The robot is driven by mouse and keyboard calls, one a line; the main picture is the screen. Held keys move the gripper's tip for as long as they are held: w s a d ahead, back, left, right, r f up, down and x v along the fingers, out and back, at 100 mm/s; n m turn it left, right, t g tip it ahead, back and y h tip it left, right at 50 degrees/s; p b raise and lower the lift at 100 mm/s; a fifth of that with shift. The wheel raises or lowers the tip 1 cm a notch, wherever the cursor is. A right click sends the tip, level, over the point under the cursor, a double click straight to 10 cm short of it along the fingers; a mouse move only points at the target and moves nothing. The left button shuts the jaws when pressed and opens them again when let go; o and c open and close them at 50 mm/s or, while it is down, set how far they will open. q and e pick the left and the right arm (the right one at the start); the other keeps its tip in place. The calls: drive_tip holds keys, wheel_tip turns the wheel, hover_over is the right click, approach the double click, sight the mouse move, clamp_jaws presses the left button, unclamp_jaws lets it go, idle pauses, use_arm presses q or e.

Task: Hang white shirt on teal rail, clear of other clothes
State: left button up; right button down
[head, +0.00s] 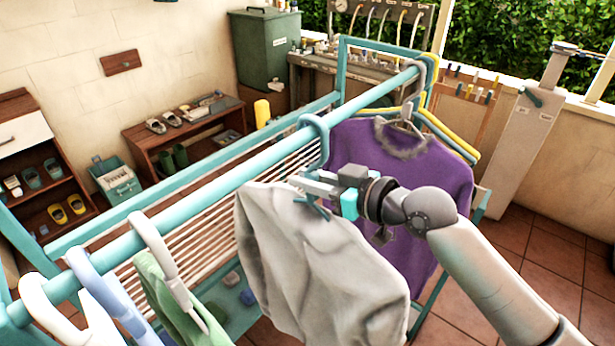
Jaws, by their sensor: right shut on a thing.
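The white shirt (305,250) hangs tilted on a teal hanger (316,124) in the middle of the head view. The hanger's hook arches over the teal rail (215,185); whether it bears the weight I cannot tell. My right gripper (305,187) comes in from the right and is shut at the top of the shirt, on its hanger just below the hook. The shirt's collar is partly hidden by my gripper. My left gripper is not in view.
A purple sweater (405,190) hangs to the right, close behind my right wrist. A green garment (165,295) and pale hangers (150,240) hang at the left end. Bare rail lies between these and the white shirt. A slatted rack (200,235) stands behind.

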drive_tip(key=shift+r, duration=0.1)
drive_tip(key=c, duration=0.7)
unclamp_jaws()
drive_tip(key=shift+s+d+f, duration=0.2)
drive_tip(key=shift+d, duration=0.1)
drive_tip(key=s+d, duration=0.2)
drive_tip(key=s+d+b, duration=0.1)
drive_tip(key=s+d, duration=0.1)
drive_tip(key=d, duration=0.1)
drive_tip(key=s+d, duration=0.2)
drive_tip(key=d, duration=0.1)
drive_tip(key=shift+b, duration=0.35)
drive_tip(key=shift+s+d+r, duration=0.15)
drive_tip(key=shift+s+d, duration=0.2)
drive_tip(key=shift+d, duration=0.2)
